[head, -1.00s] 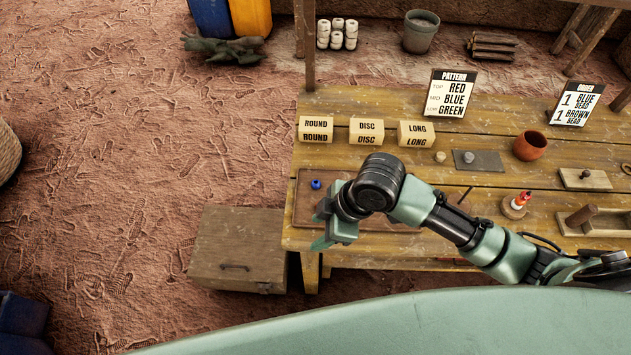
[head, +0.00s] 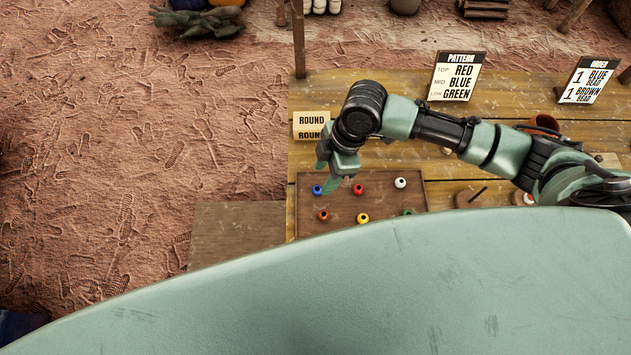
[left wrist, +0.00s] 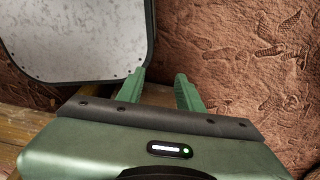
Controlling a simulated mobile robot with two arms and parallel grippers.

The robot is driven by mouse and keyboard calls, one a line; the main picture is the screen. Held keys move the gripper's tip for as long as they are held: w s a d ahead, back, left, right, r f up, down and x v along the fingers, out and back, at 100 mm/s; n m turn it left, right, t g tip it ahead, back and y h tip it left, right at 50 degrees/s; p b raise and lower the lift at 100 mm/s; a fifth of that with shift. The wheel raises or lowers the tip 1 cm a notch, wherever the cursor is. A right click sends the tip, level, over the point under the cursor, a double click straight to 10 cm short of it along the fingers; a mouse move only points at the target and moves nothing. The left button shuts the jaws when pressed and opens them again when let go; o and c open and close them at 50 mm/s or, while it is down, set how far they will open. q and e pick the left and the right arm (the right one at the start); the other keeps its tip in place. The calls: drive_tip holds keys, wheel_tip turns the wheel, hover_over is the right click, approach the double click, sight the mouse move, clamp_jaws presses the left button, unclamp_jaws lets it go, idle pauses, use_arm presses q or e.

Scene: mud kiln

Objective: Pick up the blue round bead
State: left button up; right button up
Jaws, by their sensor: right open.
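The blue round bead (head: 317,190) lies at the left end of a brown tray (head: 385,235) on the wooden table. My right gripper (head: 326,178) is open, pointing down close beside and above the bead. I cannot tell whether a finger touches it; the bead is not between closed fingers. My left gripper (left wrist: 160,88) shows only in the left wrist view, with its two green fingers apart and nothing between them.
The tray also holds a red bead (head: 357,189), a white bead (head: 400,183), an orange-brown bead (head: 323,215), a yellow bead (head: 362,218) and a green bead (head: 407,212). A ROUND label block (head: 311,121) stands behind. A pale metal panel (left wrist: 75,40) is near my left gripper.

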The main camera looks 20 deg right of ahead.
sight(320, 186)
drive_tip(key=shift+s+a+f+p, duration=0.15)
drive_tip(key=shift+f+p, duration=0.1)
drive_tip(key=shift+f, duration=0.25)
drive_tip(key=shift+s+a+f+p, duration=0.1)
drive_tip(key=shift+s+f+p, duration=0.1)
drive_tip(key=shift+f, duration=0.25)
drive_tip(key=x, duration=0.2)
drive_tip(key=shift+w+f+p, duration=0.15)
drive_tip(key=shift+f+p, duration=0.15)
drive_tip(key=shift+f, duration=0.4)
drive_tip(key=shift+a+f, duration=0.1)
drive_tip(key=c, duration=1)
use_arm(q)
drive_tip(key=shift+s+r, duration=0.6)
drive_tip(key=shift+r, duration=0.2)
use_arm(e)
clamp_jaws()
